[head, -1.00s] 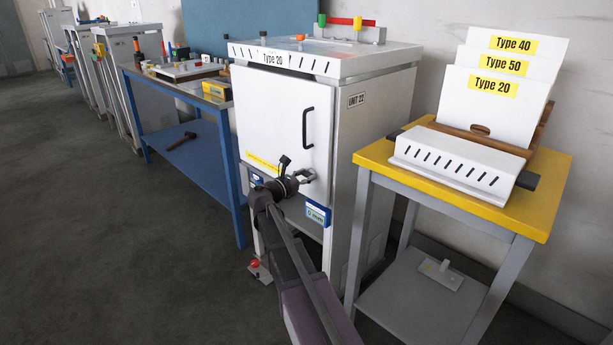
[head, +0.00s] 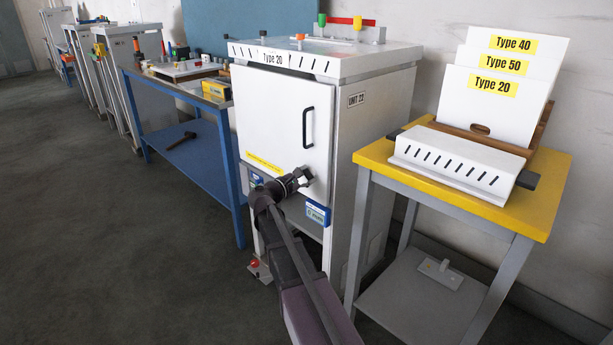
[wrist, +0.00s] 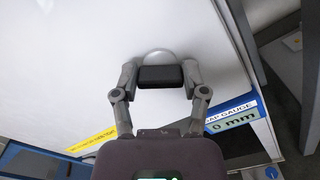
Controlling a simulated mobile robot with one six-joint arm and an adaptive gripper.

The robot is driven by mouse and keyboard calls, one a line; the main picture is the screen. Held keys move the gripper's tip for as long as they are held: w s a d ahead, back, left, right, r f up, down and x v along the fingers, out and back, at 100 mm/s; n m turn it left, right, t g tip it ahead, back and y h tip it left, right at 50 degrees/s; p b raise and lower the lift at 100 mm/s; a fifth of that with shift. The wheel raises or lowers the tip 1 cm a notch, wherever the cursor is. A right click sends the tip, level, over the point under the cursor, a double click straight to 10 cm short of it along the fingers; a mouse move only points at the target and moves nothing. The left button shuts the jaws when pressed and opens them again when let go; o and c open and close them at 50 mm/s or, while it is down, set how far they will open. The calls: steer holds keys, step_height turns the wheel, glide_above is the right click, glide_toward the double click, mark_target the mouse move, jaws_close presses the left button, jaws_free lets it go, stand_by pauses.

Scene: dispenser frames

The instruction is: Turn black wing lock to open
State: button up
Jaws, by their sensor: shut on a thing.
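The black wing lock (wrist: 160,77) sits on a pale round base on the white cabinet door (head: 275,120). In the wrist view it lies between the two fingers of my gripper (wrist: 161,78), which are shut on its ends. In the head view my gripper (head: 305,177) is at the lower right part of the door, below the black handle (head: 307,127). The door appears closed.
A blue-edged gauge label (wrist: 230,117) and a yellow strip (wrist: 92,140) are on the cabinet near my gripper. A yellow-topped table (head: 372,153) with type cards stands to the right. A blue bench (head: 190,146) stands to the left. The floor at left is clear.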

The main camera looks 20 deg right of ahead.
steer(key=m, duration=0.5)
steer(key=shift+d+m, duration=0.1)
steer(key=shift+m, duration=0.2)
steer(key=m, duration=0.5)
steer(key=shift+f, duration=0.1)
steer(key=o, duration=1.2)
steer(key=shift+c, duration=0.2)
steer(key=shift+s, duration=0.1)
steer(key=v, duration=1.2)
